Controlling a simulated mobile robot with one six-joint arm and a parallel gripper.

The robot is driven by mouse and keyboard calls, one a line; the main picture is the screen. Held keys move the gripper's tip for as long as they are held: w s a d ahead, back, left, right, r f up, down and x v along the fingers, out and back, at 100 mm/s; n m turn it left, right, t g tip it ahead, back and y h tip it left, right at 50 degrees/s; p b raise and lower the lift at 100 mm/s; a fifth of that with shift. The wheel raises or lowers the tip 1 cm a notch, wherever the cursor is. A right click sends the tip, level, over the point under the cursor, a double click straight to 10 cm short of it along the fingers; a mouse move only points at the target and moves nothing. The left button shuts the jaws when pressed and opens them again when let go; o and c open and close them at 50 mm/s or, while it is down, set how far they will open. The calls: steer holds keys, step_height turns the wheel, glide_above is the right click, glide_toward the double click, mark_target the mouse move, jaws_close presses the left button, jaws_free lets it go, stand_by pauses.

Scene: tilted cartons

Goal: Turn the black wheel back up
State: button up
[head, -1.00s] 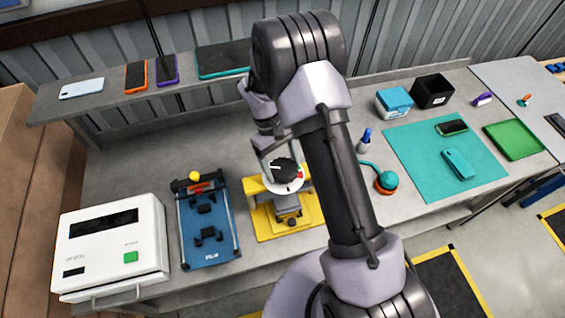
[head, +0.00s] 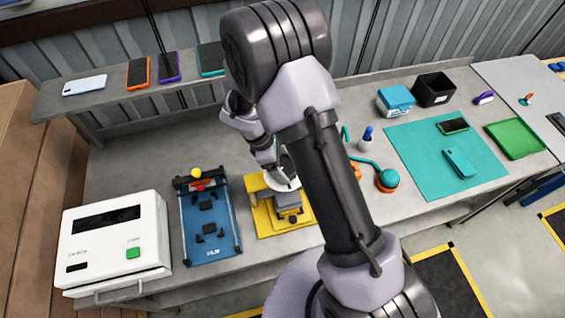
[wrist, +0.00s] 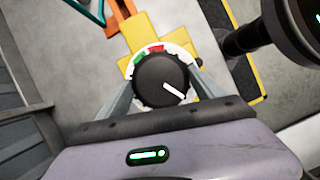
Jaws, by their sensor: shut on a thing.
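The black wheel (wrist: 158,78) is a ribbed round knob with a white pointer line. In the wrist view the line points to the lower right. Behind it is a white dial plate (wrist: 186,54) with a green mark and a red mark at the top. My gripper (wrist: 160,92) has one finger on each side of the wheel and is shut on it. In the head view the white dial (head: 281,183) shows partly on the yellow stand (head: 268,222). The wheel there is mostly hidden by my arm.
A blue fixture (head: 208,238) and a white machine (head: 115,238) stand left of the stand. An orange-and-teal item (head: 386,179) and a small blue-tipped bottle (head: 366,140) stand to the right, before a teal mat (head: 420,165). A shelf with phones runs behind.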

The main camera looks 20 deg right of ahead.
steer(key=n+t, duration=0.1)
steer(key=n, duration=0.1)
steer(key=n+t+b, duration=0.1)
steer(key=n, duration=0.2)
steer(key=shift+s+f+n+b, duration=0.1)
steer(key=shift+s+n+b, duration=0.05)
steer(key=shift+n+b, duration=0.15)
steer(key=n+t+b, duration=0.1)
steer(key=n, duration=0.1)
steer(key=n+b, duration=0.1)
steer(key=n, duration=0.2)
steer(key=shift+s+d+t+y+b, duration=0.1)
steer(key=shift+t+y+b, duration=0.25)
steer(key=shift+t+y, duration=0.05)
steer(key=shift+n, duration=0.4)
steer(key=o, duration=1.4)
steer(key=shift+c, duration=0.2)
steer(key=p+v, duration=0.7)
steer(key=v, duration=1)
steer(key=shift+s+r, duration=0.25)
